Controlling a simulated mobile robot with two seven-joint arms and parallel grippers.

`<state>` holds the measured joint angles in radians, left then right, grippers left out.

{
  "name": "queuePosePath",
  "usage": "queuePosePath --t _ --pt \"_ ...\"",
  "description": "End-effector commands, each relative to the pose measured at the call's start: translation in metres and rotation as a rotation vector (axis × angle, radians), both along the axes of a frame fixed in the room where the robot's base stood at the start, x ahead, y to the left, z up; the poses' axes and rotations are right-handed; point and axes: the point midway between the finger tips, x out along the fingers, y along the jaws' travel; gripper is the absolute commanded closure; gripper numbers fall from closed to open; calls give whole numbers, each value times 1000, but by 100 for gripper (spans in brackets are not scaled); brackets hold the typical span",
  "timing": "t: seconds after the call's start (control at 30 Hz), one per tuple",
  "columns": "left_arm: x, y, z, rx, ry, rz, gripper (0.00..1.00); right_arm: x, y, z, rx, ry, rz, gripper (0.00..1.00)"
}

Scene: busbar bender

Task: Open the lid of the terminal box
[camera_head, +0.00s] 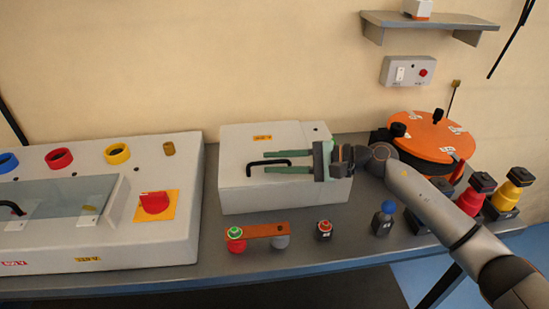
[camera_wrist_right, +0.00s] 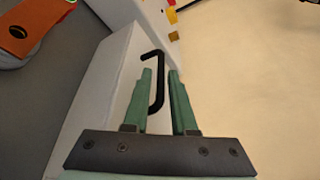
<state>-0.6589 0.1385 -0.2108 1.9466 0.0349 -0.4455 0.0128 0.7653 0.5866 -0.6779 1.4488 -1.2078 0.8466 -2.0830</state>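The terminal box (camera_head: 240,195) is a pale grey box in the middle of the bench, with its lid down and a small yellow label on top. A black bar handle (camera_head: 268,163) stands on the lid; it also shows in the right wrist view (camera_wrist_right: 161,82). My right gripper (camera_head: 285,162) reaches over the lid from the right. Its two green fingers are apart, and in the right wrist view (camera_wrist_right: 160,72) the handle lies between them. Contact with the handle cannot be made out. My left gripper is in neither view.
A large grey machine (camera_head: 120,220) with a red switch (camera_head: 154,202) stands to the left. An orange round drum (camera_head: 435,135) stands to the right. In front are an orange bar (camera_head: 258,230) on round supports and several small coloured pieces. A shelf (camera_head: 430,22) hangs above.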

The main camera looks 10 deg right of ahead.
Motion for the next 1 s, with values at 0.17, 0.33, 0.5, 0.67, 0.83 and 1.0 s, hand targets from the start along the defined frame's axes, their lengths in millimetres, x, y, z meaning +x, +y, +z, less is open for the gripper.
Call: queuePosePath --t 0.17,0.33,0.5,0.67,0.83,1.0 --pt "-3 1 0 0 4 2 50 2 6 -1 0 -1 0 75" --pt "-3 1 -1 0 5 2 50 2 6 -2 -1 -1 1 75" --pt "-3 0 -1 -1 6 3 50 2 6 -2 -1 0 1 91" --pt "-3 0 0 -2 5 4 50 2 6 -1 -1 0 1 100" --pt "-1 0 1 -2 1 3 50 2 6 -1 -1 0 1 100" --pt "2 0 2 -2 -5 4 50 2 5 -1 -1 0 1 100"
